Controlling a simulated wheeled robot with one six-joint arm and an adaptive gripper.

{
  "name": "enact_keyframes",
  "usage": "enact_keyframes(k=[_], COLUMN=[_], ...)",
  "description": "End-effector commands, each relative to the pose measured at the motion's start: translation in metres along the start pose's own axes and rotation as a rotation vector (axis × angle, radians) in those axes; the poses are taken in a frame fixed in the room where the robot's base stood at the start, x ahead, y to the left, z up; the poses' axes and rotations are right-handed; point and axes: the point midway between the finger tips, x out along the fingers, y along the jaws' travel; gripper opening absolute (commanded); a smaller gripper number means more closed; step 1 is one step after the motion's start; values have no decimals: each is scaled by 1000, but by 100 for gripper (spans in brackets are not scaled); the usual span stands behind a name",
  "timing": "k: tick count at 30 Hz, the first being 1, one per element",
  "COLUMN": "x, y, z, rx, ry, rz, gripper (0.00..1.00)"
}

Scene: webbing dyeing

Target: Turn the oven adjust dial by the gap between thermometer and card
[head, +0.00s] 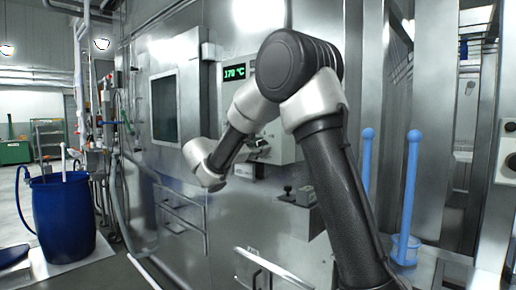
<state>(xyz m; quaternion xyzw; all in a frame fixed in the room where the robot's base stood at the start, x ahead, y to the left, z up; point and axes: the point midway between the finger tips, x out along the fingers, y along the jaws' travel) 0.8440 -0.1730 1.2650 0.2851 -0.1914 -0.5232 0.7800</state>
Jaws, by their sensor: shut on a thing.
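The oven's thermometer display (234,72) shows green digits that look like 170 °C, high on the steel front. My arm reaches across the oven front, with its wrist low at the left of the control panel (284,150). My gripper (258,148) shows only as a small grey and dark shape at the panel, largely hidden by my arm. It appears shut on the adjust dial, but the dial itself is too small and covered to make out. I cannot pick out the card or read any setting on it.
A steel oven door with a dark window (165,108) is left of the panel. A small box with a black knob (299,194) juts out below it. Blue rods (410,185) stand at the right. A blue barrel (62,215) stands on the left floor.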

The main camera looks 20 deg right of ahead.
Motion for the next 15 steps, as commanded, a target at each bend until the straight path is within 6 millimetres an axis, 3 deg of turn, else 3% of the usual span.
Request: enact_keyframes(k=[15], x=[0], y=[-1], z=[-1], rx=[-353], ry=[1], rz=[-1], gripper=[6])
